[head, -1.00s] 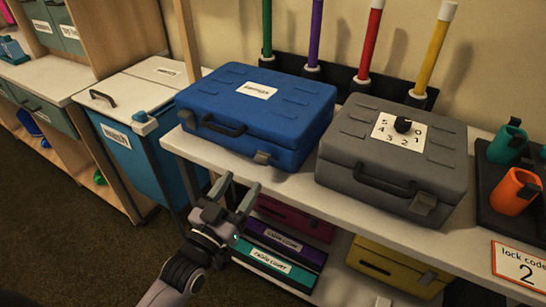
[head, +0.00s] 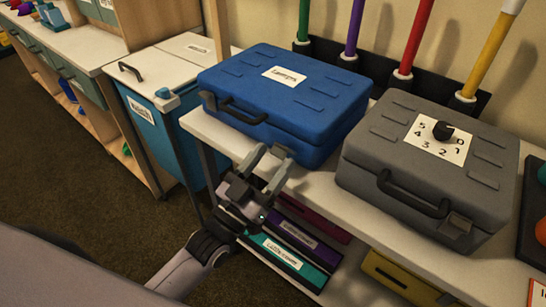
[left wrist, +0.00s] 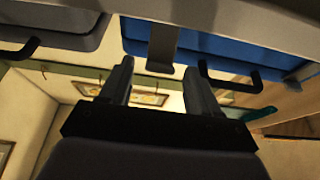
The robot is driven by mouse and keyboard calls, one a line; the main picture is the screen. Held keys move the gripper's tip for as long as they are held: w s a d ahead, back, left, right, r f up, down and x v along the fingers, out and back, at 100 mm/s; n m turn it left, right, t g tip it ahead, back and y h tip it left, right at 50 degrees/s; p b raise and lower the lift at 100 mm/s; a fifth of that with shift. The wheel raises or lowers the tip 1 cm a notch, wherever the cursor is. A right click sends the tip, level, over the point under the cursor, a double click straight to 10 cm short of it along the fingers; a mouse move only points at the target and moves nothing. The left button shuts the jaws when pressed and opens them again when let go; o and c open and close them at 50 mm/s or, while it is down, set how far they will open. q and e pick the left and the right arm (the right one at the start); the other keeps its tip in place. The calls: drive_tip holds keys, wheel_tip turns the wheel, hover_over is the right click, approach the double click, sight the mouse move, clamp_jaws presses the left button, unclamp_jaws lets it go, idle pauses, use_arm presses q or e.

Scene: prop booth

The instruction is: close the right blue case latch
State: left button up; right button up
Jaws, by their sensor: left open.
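The blue case (head: 285,95) stands closed on the white shelf, its handle (head: 237,108) facing front. Its right latch (head: 283,150) is a grey tab on the front face, partly behind my left gripper (head: 268,160). The left gripper is open and empty, its fingers just in front of that latch. In the left wrist view, which looks upside down, the latch (left wrist: 163,48) shows between the two fingers of the left gripper (left wrist: 159,68), with the blue case (left wrist: 220,55) behind. I cannot tell how far the latch is swung out. My right gripper is out of view.
A grey case (head: 430,165) with a number dial (head: 442,130) stands to the right on the same white shelf (head: 320,190). Labelled flat boxes (head: 285,250) and a yellow case (head: 400,275) lie below. A blue bin (head: 155,125) stands left. Coloured poles rise behind.

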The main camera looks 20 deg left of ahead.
use_arm(q)
drive_tip(key=shift+w+d+r, duration=0.15)
drive_tip(key=shift+w+d, duration=0.05)
drive_tip(key=shift+w, duration=0.25)
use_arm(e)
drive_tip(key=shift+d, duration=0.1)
